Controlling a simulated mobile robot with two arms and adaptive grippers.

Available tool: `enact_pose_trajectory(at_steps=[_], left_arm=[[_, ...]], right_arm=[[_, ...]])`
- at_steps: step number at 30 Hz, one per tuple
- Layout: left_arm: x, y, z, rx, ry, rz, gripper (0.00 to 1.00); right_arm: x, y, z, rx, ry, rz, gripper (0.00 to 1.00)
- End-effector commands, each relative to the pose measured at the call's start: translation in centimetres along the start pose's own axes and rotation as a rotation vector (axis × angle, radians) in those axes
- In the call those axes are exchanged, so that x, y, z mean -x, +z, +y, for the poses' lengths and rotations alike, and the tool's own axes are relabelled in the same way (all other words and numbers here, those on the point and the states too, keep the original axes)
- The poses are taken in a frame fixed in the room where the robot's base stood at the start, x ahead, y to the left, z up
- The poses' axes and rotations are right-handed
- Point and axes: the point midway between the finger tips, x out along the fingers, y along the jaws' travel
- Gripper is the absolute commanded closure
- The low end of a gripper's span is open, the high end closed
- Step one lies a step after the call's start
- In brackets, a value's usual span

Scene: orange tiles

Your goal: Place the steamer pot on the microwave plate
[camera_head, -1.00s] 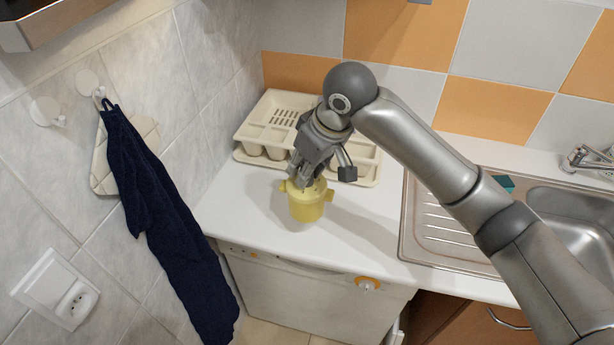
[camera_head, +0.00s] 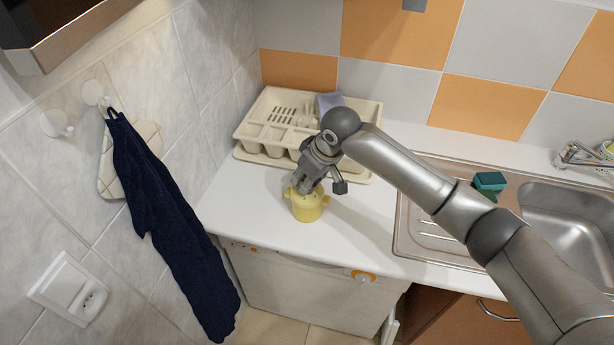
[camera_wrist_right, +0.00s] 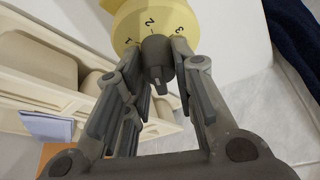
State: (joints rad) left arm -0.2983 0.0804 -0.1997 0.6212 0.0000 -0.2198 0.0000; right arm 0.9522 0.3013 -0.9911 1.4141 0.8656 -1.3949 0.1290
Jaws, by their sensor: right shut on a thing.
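The steamer pot (camera_head: 306,206) is small and pale yellow with two side handles. It is upright over the white counter, in front of the dish rack; I cannot tell whether it touches the counter. My right gripper (camera_head: 303,189) comes down on it from above and is shut on the dark knob of its lid. In the right wrist view the pot's yellow top (camera_wrist_right: 150,22) with printed numbers shows between and beyond the fingers of the gripper (camera_wrist_right: 158,85). No microwave plate can be made out. My left gripper is not in view.
A cream dish rack (camera_head: 270,133) stands at the back of the counter (camera_head: 355,225). A steel sink (camera_head: 565,215) with a green sponge (camera_head: 489,181) is at the right. A dark towel (camera_head: 165,215) hangs on the left wall. A dark, steel-edged box (camera_head: 75,30) juts in at top left.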

Motion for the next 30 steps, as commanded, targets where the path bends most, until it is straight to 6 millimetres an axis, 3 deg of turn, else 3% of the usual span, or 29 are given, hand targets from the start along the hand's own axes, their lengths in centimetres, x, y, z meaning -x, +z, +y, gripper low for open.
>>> enact_pose_trajectory(at_steps=[4,5,10,22,30], left_arm=[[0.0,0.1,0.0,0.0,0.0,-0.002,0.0],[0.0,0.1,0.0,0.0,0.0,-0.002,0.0],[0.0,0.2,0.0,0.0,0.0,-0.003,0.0],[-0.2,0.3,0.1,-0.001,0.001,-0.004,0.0],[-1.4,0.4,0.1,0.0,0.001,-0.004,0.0]], right_arm=[[-0.1,0.0,0.0,0.0,0.0,0.003,1.0],[-0.2,0.1,0.0,0.0,0.0,0.0,0.74],[-0.2,0.1,0.0,0.0,0.0,0.0,0.54],[0.4,-0.1,0.0,0.0,0.0,0.003,0.54],[5.4,-0.1,0.1,0.001,0.003,0.005,0.54]])
